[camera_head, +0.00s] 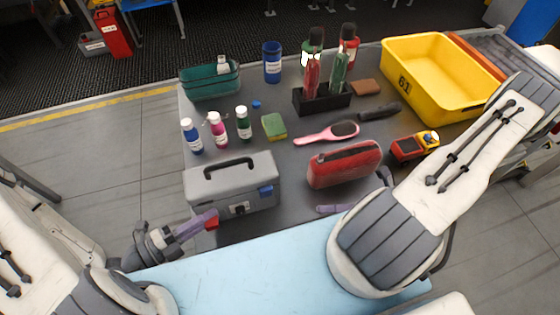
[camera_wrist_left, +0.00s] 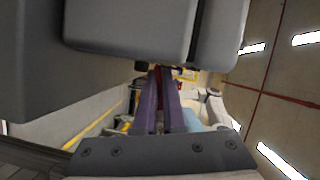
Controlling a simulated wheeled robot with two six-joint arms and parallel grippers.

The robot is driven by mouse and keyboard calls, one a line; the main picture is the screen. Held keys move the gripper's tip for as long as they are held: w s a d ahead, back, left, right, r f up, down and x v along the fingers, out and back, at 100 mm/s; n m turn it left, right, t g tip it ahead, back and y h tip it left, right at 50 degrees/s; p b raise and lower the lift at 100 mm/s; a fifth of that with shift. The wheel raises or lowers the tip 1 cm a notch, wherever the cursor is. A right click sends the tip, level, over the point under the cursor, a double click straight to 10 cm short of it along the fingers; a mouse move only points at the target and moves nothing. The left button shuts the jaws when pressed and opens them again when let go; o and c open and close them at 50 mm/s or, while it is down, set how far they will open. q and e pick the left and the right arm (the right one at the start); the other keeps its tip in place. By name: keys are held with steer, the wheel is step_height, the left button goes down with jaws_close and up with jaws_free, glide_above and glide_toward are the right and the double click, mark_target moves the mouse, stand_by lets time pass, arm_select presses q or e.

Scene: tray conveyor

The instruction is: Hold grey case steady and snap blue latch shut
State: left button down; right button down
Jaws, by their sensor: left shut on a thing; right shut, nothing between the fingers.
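The grey case (camera_head: 225,185) stands upright on the dark table with its lid down and dark handle on top. The blue latch (camera_head: 266,191) is at the right of its front, near the lid seam; whether it is snapped cannot be told. My left gripper (camera_head: 210,221) is low at the case's front left, shut on a small red piece (camera_head: 212,224) at its fingertips. In the left wrist view the grey case (camera_wrist_left: 130,30) fills the top, above the purple fingers (camera_wrist_left: 160,75).
A red pouch (camera_head: 343,164) lies right of the case. Small bottles (camera_head: 218,130) stand behind it. A pink brush (camera_head: 328,133), sponge (camera_head: 274,126), toy truck (camera_head: 413,148) and yellow bin (camera_head: 437,75) are farther off. Some table is clear between case and pouch.

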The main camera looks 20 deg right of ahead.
arm_select(q)
steer(key=shift+r, duration=0.1)
steer(key=c, duration=0.9)
jaws_free()
